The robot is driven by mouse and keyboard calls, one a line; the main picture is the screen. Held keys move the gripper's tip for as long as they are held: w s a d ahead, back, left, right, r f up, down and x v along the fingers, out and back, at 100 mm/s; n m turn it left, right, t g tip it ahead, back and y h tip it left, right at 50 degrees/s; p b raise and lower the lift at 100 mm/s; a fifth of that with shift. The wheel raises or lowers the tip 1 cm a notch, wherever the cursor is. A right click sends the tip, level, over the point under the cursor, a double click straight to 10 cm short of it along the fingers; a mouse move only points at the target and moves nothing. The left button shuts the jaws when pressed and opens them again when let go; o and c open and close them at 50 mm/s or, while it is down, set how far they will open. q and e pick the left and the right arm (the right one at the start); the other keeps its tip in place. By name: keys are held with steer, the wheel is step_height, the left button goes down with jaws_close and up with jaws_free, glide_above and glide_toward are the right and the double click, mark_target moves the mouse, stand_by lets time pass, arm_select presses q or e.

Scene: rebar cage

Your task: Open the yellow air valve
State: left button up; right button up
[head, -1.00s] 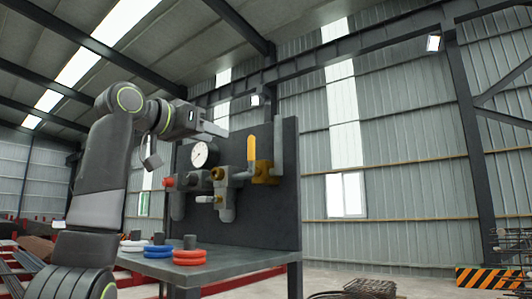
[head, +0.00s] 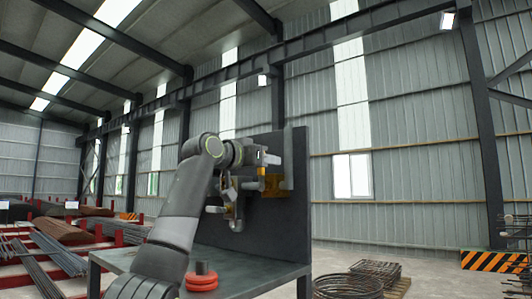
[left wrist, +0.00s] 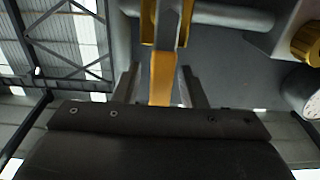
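The yellow air valve (head: 275,184) is on the right part of the dark upright panel (head: 297,160). In the head view my left gripper (head: 270,158) is in front of it and hides most of its handle. In the left wrist view the yellow handle (left wrist: 163,78) lies between the two fingers of my left gripper (left wrist: 160,88). A gap shows on both sides of the handle, so the gripper is open around it, not shut on it. My right gripper is not in view.
A grey pipe (left wrist: 225,16), a brass knob (left wrist: 308,42) and a dial gauge (left wrist: 302,90) are close by in the left wrist view. Red rings (head: 201,280) sit on the grey table (head: 250,272) below the panel. Coiled rebar (head: 348,286) lies on the floor to the right.

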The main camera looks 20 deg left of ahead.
arm_select(q)
steer(key=shift+w+d, duration=0.15)
steer(key=shift+w, duration=0.25)
steer(key=shift+s, duration=0.1)
jaws_close()
